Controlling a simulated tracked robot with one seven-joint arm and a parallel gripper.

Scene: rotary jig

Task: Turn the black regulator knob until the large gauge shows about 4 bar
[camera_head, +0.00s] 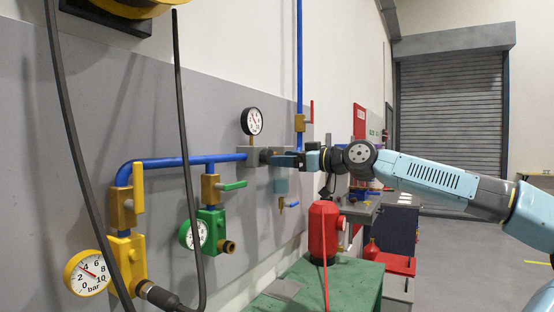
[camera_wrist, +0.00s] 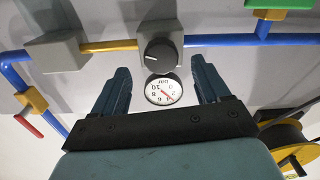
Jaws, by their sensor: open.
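The black regulator knob (camera_wrist: 160,55) shows a pale pointer line and sits on a grey body in the wrist view. In the head view the knob (camera_head: 265,156) is partly hidden by my gripper. The large round gauge (camera_wrist: 163,92) is upside down in the wrist view, between my fingers. In the head view this gauge (camera_head: 252,121) stands above the regulator, and its red needle points to the upper left. The exact reading is too small to tell. My gripper (camera_wrist: 160,65) is open, its fingers either side of the knob and apart from it.
A yellow-rimmed gauge (camera_head: 88,272) and a green-bodied gauge (camera_head: 193,234) hang lower left. A blue pipe (camera_head: 180,160) with valves runs along the wall. Black hoses hang at left. A red cylinder (camera_head: 323,232) stands on a green bench (camera_head: 350,282) below my arm.

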